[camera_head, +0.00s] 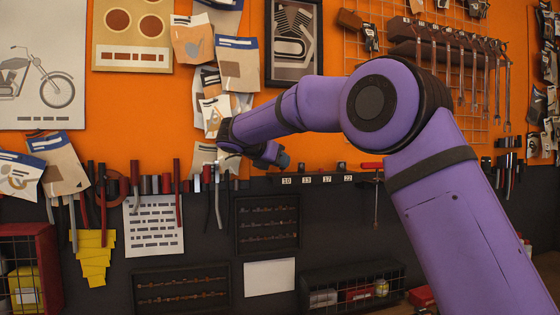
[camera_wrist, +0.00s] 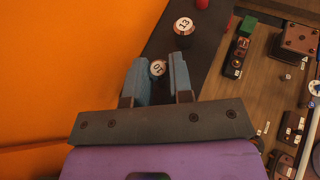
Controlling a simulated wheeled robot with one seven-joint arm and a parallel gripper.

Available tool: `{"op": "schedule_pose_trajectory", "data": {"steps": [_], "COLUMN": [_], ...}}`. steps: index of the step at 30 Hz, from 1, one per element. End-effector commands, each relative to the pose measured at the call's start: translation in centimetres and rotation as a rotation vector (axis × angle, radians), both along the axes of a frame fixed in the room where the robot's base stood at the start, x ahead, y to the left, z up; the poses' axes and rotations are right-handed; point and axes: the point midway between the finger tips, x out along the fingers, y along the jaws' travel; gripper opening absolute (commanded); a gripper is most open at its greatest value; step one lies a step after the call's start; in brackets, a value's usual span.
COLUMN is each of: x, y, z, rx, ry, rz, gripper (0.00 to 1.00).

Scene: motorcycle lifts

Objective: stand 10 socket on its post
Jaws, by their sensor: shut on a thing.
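The 10 socket (camera_wrist: 158,68) shows in the wrist view as a small round piece with a pale numbered top, held between my fingers. My gripper (camera_wrist: 160,82) is shut on it. In the head view my gripper (camera_head: 280,158) is over the left part of a dark rail, just above its "10" label (camera_head: 286,181). The socket is too small or hidden to make out there. The 10 post is not visible in either view. I cannot tell whether the socket touches the rail.
A copper-edged socket marked 13 (camera_wrist: 183,26) is on the dark rail (camera_wrist: 160,45) just ahead of my fingers, with a red piece (camera_wrist: 201,4) beyond. Labels 13, 17 and 22 continue rightward. The orange wall (camera_wrist: 65,65) is close on the left. A red-handled tool (camera_head: 372,166) hangs right of the labels.

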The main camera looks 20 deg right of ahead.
Motion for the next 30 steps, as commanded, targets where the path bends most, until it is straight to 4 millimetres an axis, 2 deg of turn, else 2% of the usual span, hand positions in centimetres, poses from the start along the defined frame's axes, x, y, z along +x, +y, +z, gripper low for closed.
{"op": "schedule_pose_trajectory", "data": {"steps": [30], "x": [0.0], "y": [0.0], "z": [-1.2], "rx": [0.0], "ry": [0.001], "rz": [0.0], "gripper": [0.0]}}
